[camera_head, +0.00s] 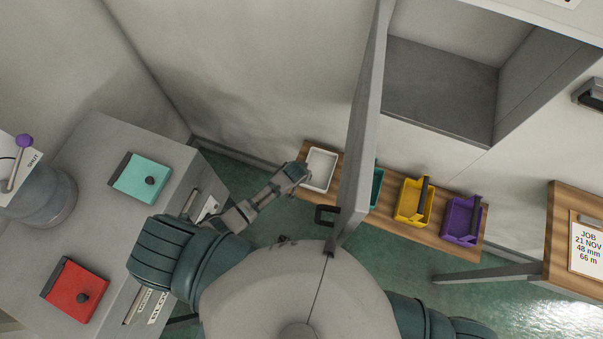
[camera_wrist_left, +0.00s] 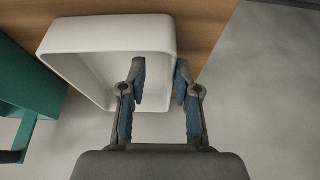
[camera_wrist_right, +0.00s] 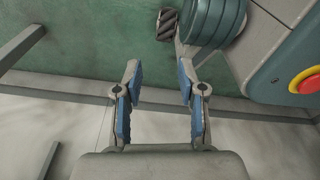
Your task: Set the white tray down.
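The white tray (camera_head: 320,169) sits at the left end of the wooden shelf (camera_head: 338,158) in the head view. In the left wrist view the tray (camera_wrist_left: 75,50) shows its open inside and a near side wall. My left gripper (camera_head: 300,170) is at the tray's left edge. In the left wrist view its fingers (camera_wrist_left: 160,80) are apart, one over the tray's inside and one outside the side wall. Whether either finger touches the wall is unclear. My right gripper (camera_wrist_right: 160,80) is open and empty, away from the shelf above the floor.
A teal bin (camera_head: 376,188), a yellow bin (camera_head: 413,203) and a purple bin (camera_head: 461,221) stand along the shelf. A grey upright panel (camera_head: 358,130) rises beside the tray. A grey bench (camera_head: 95,210) with teal and red boxes is at left.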

